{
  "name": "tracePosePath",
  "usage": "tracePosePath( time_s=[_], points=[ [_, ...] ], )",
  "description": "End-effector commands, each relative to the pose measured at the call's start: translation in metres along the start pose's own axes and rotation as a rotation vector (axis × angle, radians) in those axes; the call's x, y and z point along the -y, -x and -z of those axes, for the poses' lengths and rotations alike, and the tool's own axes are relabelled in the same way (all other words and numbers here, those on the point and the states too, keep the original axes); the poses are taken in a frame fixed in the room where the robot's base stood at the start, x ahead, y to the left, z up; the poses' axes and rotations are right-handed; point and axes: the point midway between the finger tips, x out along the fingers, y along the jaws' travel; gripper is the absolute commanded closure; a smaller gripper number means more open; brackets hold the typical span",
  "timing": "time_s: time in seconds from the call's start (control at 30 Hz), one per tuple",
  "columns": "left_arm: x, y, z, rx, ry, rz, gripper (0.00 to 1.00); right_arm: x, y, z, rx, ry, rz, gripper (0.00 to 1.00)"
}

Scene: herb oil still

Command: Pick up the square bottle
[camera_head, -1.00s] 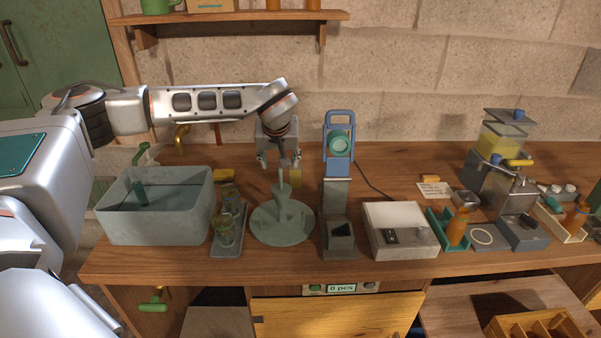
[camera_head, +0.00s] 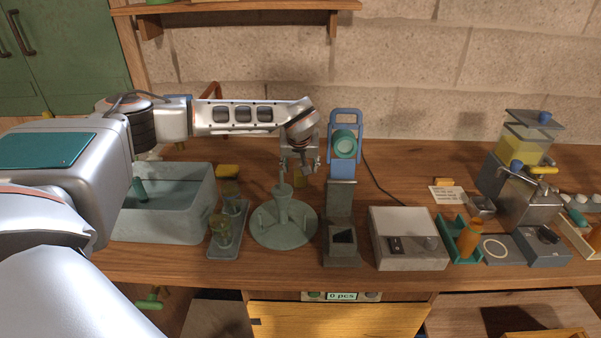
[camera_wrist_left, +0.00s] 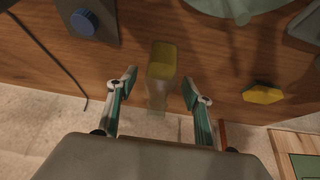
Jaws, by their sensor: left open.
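The square bottle is a clear bottle with yellow contents. In the left wrist view the bottle (camera_wrist_left: 161,66) stands on the wooden bench between the two fingers, with its neck toward the camera. In the head view the bottle (camera_head: 299,179) is partly hidden behind my left gripper (camera_head: 300,163), at the back of the bench. In the left wrist view my left gripper (camera_wrist_left: 160,79) is open, with one finger on each side of the bottle and a visible gap to each. My right gripper is in neither view.
A round grey-green stand (camera_head: 283,232) is in front of the bottle. A blue-framed device (camera_head: 344,150) stands close to its right. A yellow block (camera_head: 228,171) lies to the left, near the grey basin (camera_head: 196,205). The stone wall (camera_head: 420,120) is behind.

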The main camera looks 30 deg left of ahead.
Motion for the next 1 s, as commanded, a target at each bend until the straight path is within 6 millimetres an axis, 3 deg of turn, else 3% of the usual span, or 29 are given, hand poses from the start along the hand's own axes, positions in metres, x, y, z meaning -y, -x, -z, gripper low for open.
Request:
tracePosePath(
  time_s=[0.27, 0.43, 0.47, 1.0],
  points=[
    [-0.0005, -0.0033, 0.0004, -0.001, 0.000, -0.001, 0.49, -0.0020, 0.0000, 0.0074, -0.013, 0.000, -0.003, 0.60],
    [-0.0004, -0.0032, 0.0003, -0.001, 0.000, -0.001, 0.91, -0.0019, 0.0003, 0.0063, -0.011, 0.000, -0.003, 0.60],
    [-0.0004, -0.0032, 0.0003, -0.001, 0.000, -0.001, 0.95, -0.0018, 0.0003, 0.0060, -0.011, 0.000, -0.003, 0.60],
    [-0.0005, 0.0011, 0.0032, -0.002, 0.001, -0.001, 0.95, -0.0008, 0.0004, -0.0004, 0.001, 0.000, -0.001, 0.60]
  ],
)
